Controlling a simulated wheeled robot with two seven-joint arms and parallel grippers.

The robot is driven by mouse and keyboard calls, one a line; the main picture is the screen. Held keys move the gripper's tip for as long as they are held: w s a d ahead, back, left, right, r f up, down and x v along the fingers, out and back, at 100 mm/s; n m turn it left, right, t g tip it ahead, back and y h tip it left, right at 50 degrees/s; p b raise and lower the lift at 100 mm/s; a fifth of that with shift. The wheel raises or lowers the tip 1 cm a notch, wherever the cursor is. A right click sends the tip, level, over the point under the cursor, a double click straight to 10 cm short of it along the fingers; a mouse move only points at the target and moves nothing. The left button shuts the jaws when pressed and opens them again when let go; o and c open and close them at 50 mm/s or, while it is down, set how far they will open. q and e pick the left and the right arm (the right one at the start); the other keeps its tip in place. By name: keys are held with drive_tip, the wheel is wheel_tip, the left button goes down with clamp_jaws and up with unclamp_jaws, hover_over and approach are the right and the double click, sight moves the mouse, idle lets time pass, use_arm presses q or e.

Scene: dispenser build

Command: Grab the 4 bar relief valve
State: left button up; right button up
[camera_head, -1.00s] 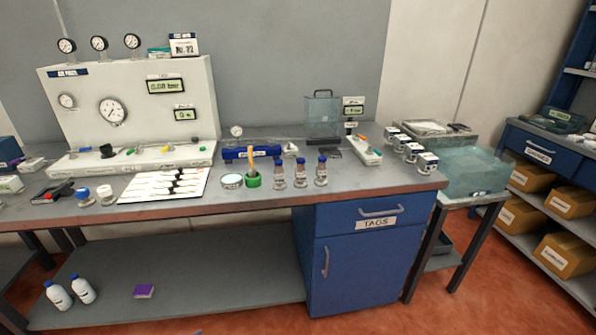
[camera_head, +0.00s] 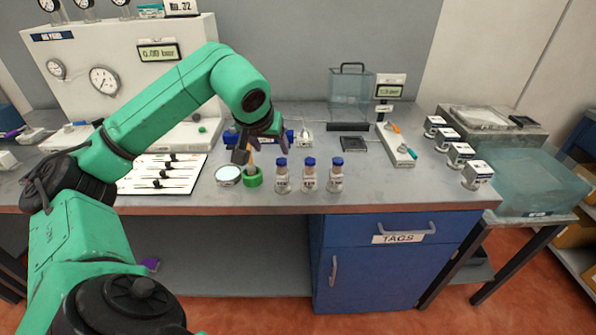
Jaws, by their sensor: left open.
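Three small clear bottle-like pieces with blue caps and white labels stand upright in a row near the bench's front edge: a left one (camera_head: 282,176), a middle one (camera_head: 309,176) and a right one (camera_head: 336,176). Their labels are too small to read, so I cannot tell which thing is the 4 bar relief valve. My left gripper (camera_head: 257,150) is open, pointing down, just left of and behind this row. My right gripper is out of view.
A round pale-lidded tin (camera_head: 228,175) sits left of the pot. A blue holder (camera_head: 289,137) is partly hidden behind my gripper. Several labelled jars (camera_head: 459,154) line the bench's right end. A white sheet with dark parts (camera_head: 180,172) lies left. Bench right of the bottles is clear.

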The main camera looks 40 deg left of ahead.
sight(281, 162)
use_arm(q)
drive_tip(key=p+x, duration=0.1)
drive_tip(key=x, duration=0.2)
drive_tip(key=p+x, duration=0.1)
drive_tip(key=x, duration=0.3)
drive_tip(key=d+p+x, duration=0.1)
drive_tip(key=x, duration=0.3)
drive_tip(key=shift+w+a, duration=0.1)
drive_tip(key=shift+w, duration=0.1)
drive_tip(key=shift+w+a+f, duration=0.1)
drive_tip(key=shift+w+f, duration=0.05)
drive_tip(key=shift+f, duration=0.2)
clamp_jaws()
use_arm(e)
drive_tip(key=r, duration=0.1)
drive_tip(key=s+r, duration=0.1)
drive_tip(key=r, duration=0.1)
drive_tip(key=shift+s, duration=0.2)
